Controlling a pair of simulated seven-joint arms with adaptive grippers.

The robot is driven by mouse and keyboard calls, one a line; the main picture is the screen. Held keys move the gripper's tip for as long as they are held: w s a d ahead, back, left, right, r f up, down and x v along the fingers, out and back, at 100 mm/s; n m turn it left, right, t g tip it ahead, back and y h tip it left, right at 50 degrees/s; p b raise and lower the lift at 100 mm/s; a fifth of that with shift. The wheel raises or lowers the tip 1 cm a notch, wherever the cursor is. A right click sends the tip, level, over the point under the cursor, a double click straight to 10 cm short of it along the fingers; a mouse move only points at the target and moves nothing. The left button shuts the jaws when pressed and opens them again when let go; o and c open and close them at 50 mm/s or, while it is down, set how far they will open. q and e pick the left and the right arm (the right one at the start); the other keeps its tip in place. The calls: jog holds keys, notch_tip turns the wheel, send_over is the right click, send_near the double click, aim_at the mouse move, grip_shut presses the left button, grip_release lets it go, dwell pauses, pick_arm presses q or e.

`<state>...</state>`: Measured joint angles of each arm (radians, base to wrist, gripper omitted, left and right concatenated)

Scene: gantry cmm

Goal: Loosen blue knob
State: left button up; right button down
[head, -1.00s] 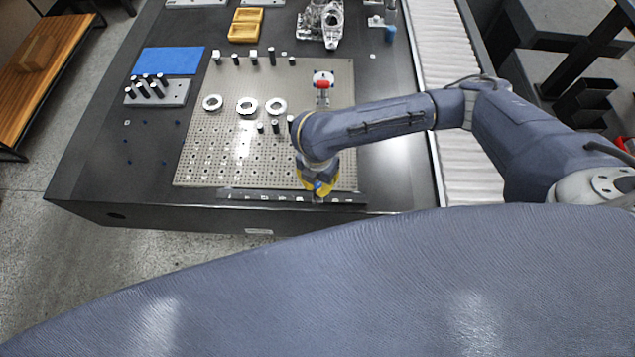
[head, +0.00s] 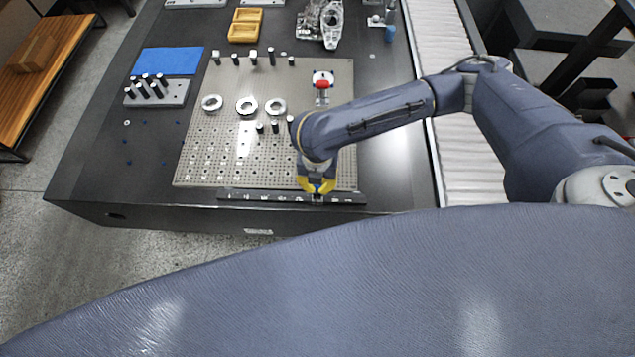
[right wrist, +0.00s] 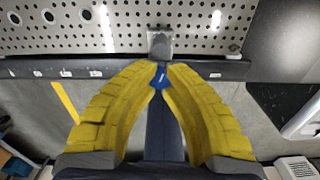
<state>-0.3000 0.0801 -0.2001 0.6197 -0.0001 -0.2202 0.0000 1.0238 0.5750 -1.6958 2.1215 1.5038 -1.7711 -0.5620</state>
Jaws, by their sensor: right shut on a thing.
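The blue knob (right wrist: 160,77) shows in the right wrist view between the tips of my right gripper (right wrist: 160,80), which is shut on it from both sides. A grey block (right wrist: 160,45) sits just beyond the knob, at the dark rail (right wrist: 100,68) along the plate's front edge. In the head view my right gripper (head: 317,187), with yellow fingers, is at this rail (head: 260,196). My left gripper does not show in either view.
The perforated plate (head: 215,150) carries several white rings (head: 247,106) and black-and-white posts (head: 272,57). A red-topped fixture (head: 322,85) stands behind my right arm. A grey block with pins (head: 172,98) and a blue mat (head: 168,61) lie left. A conveyor (head: 462,150) runs along the right.

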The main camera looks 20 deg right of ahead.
jog(key=c, duration=1.2)
grip_release()
jog(key=shift+r, duration=0.1)
notch_tip(320, 180, up, 12)
